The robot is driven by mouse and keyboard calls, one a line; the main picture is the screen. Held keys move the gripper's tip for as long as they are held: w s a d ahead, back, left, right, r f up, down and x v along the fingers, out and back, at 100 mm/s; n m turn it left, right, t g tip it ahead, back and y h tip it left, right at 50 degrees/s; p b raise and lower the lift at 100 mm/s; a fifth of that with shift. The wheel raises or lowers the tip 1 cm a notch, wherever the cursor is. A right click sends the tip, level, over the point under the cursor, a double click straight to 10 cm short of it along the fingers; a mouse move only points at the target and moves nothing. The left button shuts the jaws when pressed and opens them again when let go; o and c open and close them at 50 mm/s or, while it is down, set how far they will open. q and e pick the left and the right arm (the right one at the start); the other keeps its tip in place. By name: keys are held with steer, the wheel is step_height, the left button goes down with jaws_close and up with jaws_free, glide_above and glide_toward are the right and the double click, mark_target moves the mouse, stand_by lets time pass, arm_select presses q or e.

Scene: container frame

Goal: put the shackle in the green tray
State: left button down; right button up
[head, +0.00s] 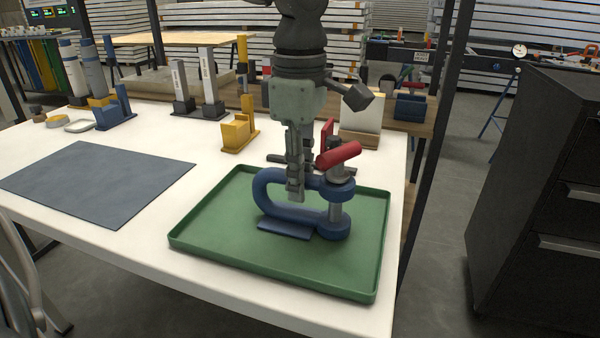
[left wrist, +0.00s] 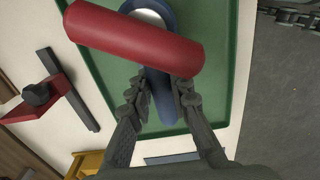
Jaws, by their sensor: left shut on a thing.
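The shackle (head: 275,199) is a thick blue bow with a grey pin and a red bar on top. It stands over the floor of the green tray (head: 200,246), inside the rim. I cannot tell whether its flat blue foot touches the tray floor. My left gripper (head: 297,193) points down and is shut on the blue bow. In the left wrist view the red bar of the shackle (left wrist: 135,40) crosses in front, and the gripper's fingers (left wrist: 160,90) lie on both sides of the blue body. My right gripper is out of view.
A dark blue-grey mat (head: 100,182) lies left of the tray on the white table (head: 140,258). Behind the tray are a yellow holder (head: 237,134) and a red and black clamp, clear in the left wrist view (left wrist: 42,102). A black drawer cabinet (head: 540,200) stands at the right.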

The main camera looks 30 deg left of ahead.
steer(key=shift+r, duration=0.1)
arm_select(q)
steer(key=c, duration=1.9)
jaws_free()
steer(key=shift+f, duration=0.1)
steer(key=o, duration=0.5)
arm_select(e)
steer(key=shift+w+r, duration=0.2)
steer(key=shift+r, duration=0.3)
arm_select(q)
step_height(320, 180, up, 2)
steer(key=shift+r, duration=0.1)
step_height(320, 180, up, 10)
steer(key=shift+p, duration=0.35)
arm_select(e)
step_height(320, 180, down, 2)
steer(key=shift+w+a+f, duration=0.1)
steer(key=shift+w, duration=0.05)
